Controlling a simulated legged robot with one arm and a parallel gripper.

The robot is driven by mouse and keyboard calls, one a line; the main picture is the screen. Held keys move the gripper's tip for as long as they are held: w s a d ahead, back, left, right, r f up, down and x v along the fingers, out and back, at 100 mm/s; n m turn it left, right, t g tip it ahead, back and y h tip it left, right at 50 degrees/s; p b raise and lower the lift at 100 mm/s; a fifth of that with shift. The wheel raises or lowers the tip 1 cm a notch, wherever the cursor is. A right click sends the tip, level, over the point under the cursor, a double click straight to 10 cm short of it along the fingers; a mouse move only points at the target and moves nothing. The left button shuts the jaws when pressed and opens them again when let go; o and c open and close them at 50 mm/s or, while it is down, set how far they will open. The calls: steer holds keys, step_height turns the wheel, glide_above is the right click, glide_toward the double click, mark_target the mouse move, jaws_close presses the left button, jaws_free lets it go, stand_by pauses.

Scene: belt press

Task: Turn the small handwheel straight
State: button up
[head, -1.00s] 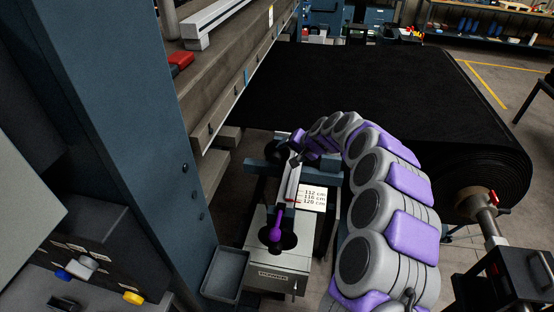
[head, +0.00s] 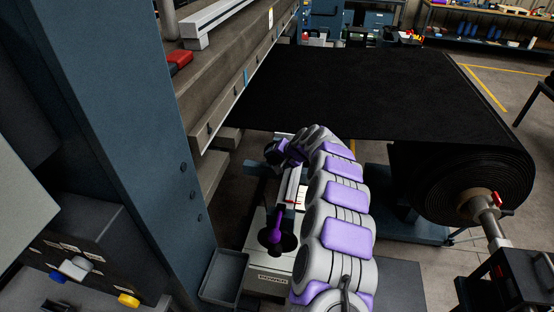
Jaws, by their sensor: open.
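My gripper (head: 276,153) is a small dark shape at the far end of my arm, beyond the pale cabinet, and its fingers are hard to make out. It is open, with nothing visibly held.
A blue column (head: 130,130) and press beams (head: 225,92) stand at left. A grey tray (head: 224,276) sits beside the cabinet. The black belt (head: 350,85) spans the back, ending in a roll (head: 460,185) at right. Open floor shows beyond the roll.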

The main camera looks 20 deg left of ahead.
steer(key=shift+c, duration=0.3)
steer(key=c, duration=1)
steer(key=shift+f+y+b, duration=0.2)
steer(key=shift+y+b, duration=0.1)
steer(key=shift+b, duration=1.25)
steer(key=shift+d+r+y+b, duration=0.1)
steer(key=shift+y+b, duration=0.3)
steer(key=shift+b, duration=0.2)
steer(key=o, duration=1.1)
steer(key=shift+r, duration=0.1)
steer(key=shift+c, duration=0.2)
